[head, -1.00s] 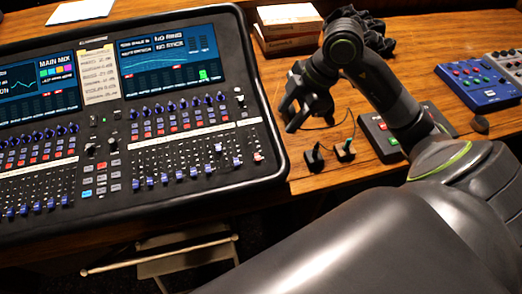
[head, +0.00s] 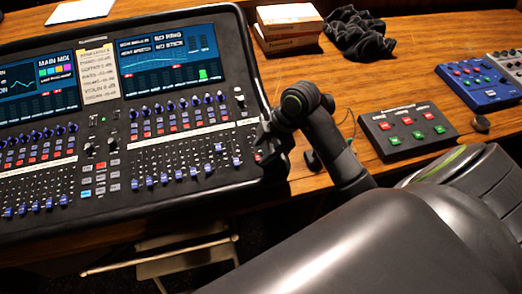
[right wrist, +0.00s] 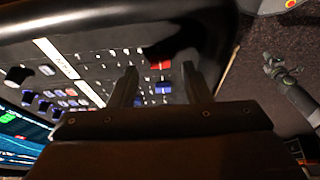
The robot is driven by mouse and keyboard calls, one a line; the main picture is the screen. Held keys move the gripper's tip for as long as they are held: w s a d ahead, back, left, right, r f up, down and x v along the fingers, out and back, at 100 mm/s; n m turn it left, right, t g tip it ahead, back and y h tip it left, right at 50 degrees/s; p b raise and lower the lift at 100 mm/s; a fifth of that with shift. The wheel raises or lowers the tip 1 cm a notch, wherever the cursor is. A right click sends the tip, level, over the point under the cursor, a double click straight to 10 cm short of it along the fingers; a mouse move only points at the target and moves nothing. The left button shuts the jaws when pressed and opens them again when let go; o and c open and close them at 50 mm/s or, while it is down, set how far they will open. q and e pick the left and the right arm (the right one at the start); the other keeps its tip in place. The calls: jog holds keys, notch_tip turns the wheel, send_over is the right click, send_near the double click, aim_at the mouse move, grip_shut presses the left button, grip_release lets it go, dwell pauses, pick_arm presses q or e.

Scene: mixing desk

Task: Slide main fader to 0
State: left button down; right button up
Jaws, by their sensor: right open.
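The mixing desk (head: 215,165) fills the left of the head view. The main fader is the red cap in the right wrist view (right wrist: 160,65), at the desk's right end above blue fader caps. My right gripper (head: 265,148) is over that end, and its wrist hides most of the fader in the head view. In the right wrist view its two fingers (right wrist: 161,85) stand apart, with the red cap in line with the gap. Whether they touch it I cannot tell. A small dark arm end (right wrist: 274,64) at the right looks like my left gripper; its jaws are unclear.
A red-and-green button box (head: 408,130) and a blue pedal (head: 480,85) lie on the wooden table right of the desk. Boxes (head: 288,22) and a black cloth heap (head: 358,35) are behind.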

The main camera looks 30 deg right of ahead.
jog(key=shift+x, duration=0.75)
jog(key=shift+c, duration=0.3)
grip_shut()
